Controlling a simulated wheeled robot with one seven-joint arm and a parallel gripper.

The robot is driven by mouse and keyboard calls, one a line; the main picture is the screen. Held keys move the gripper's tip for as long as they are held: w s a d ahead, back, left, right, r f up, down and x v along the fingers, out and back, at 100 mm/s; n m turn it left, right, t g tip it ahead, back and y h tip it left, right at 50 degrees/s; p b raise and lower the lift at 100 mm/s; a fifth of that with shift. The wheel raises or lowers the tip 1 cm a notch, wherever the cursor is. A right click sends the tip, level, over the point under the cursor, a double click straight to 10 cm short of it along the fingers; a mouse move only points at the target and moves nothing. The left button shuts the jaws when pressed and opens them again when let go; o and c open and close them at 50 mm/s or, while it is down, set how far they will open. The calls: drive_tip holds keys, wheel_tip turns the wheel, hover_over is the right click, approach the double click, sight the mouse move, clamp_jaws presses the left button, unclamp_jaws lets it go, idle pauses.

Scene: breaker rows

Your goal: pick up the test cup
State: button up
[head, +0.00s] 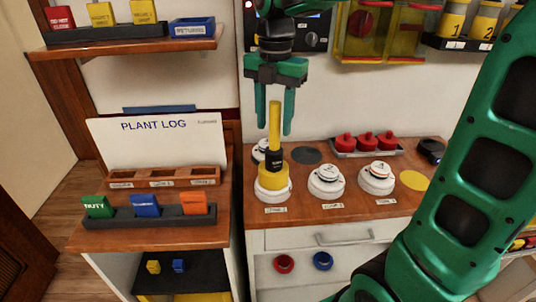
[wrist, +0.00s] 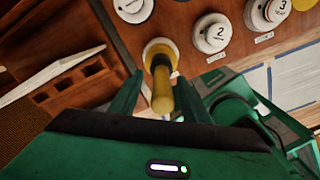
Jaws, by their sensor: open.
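The test cup (head: 273,175) looks like a yellow cup with a black collar and a long yellow handle. It stands upright over a white round unit at the left of the front row on the wooden counter. My gripper (head: 274,131) is open above the cup, pointing down. Its two green fingers appear on either side of the handle, apart from it. In the wrist view, the cup's handle (wrist: 162,92) rises toward the camera between the open fingers. The white unit under the cup is mostly hidden.
White round units numbered 2 (head: 326,181) and 3 (head: 377,178) stand to the right. Behind them is a tray of red knobs (head: 367,142). A plant log board (head: 160,143) and coloured tags stand on the left desk. A yellow disc (head: 414,180) lies at the right.

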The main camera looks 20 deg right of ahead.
clamp_jaws()
idle(0.4)
